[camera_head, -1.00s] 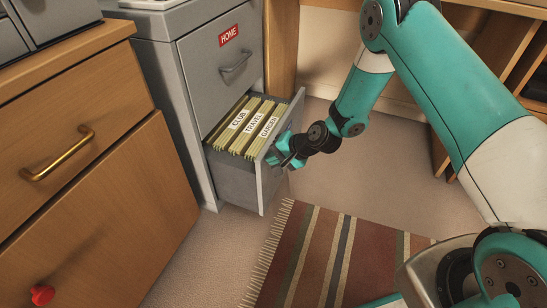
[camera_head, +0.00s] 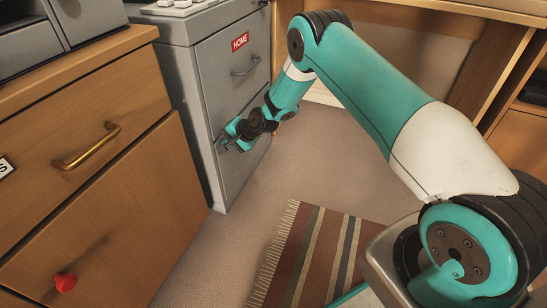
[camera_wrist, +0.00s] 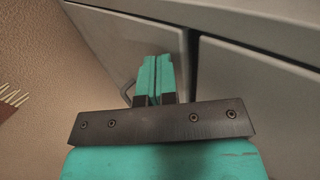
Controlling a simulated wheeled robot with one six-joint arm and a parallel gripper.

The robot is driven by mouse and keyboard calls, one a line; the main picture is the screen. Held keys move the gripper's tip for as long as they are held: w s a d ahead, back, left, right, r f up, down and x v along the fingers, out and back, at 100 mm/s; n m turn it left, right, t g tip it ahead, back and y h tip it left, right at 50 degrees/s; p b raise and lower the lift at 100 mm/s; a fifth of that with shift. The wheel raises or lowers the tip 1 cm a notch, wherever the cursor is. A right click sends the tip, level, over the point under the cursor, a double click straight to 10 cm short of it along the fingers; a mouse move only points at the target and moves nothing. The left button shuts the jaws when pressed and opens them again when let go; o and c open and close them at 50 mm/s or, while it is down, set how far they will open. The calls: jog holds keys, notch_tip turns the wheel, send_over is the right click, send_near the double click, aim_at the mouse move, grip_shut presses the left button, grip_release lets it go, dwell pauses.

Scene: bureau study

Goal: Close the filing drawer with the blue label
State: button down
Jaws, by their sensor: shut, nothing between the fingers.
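The grey filing cabinet (camera_head: 180,60) stands left of centre in the head view. Its lower drawer (camera_head: 236,178) is pushed in, its front level or nearly level with the upper drawer front; no folders show. I see no blue label; my arm hides part of this front. My gripper (camera_head: 224,144) is at the upper part of the lower drawer front, its fingers shut and empty. In the wrist view the shut fingers (camera_wrist: 154,76) point at the grey drawer front (camera_wrist: 110,35), beside a handle (camera_wrist: 127,90). I cannot tell whether they touch it.
The upper drawer (camera_head: 225,80) has a red HOME label (camera_head: 240,41) and is shut. A wooden cabinet (camera_head: 130,205) with a brass handle (camera_head: 87,146) and a red knob (camera_head: 65,283) stands at left. A striped rug (camera_head: 318,255) lies on open floor.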

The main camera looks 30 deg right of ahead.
jog(key=shift+w+a+r, duration=0.1)
jog(key=shift+w+a, duration=0.2)
jog(key=shift+w, duration=0.05)
